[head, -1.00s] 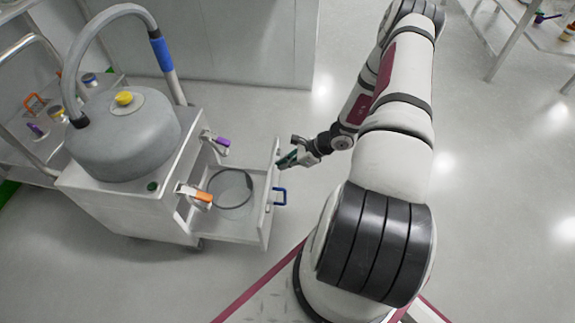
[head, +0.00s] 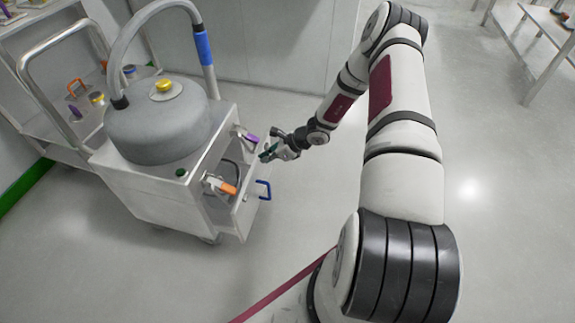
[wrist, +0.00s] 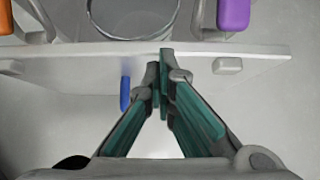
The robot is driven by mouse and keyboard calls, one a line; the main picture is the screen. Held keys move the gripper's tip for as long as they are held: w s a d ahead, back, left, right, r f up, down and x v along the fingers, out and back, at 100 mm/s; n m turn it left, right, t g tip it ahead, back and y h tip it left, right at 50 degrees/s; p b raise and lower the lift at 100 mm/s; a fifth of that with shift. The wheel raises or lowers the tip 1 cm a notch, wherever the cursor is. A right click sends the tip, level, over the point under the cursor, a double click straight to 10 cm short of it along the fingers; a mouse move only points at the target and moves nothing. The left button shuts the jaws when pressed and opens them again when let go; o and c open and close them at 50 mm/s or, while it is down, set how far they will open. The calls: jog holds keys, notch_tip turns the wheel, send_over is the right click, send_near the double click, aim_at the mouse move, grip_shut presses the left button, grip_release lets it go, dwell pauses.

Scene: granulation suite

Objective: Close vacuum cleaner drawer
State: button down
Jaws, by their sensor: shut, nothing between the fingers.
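The vacuum cleaner (head: 160,130) is a grey domed unit with a yellow knob on a white cart. Its drawer (head: 244,207) sticks out a short way on the right side, with a blue handle (head: 265,190) on its front. In the wrist view the drawer front (wrist: 225,55) spans the picture, with a round clear container (wrist: 135,15) behind it. My gripper (head: 268,154) is shut and empty, its teal fingers at the drawer's front panel. In the wrist view the fingertips (wrist: 160,62) meet at the panel, right of the blue handle (wrist: 125,90), and appear to touch it.
A shelf cart with small items (head: 75,90) stands at left behind the vacuum. A white table (head: 550,25) is at upper right. The floor to the right is clear.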

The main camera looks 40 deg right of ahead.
jog(key=w+a+b, duration=0.1)
jog(key=w+a, duration=0.5)
jog(key=w, duration=0.2)
jog(key=shift+a+b, duration=0.3)
jog(key=shift+a, duration=0.05)
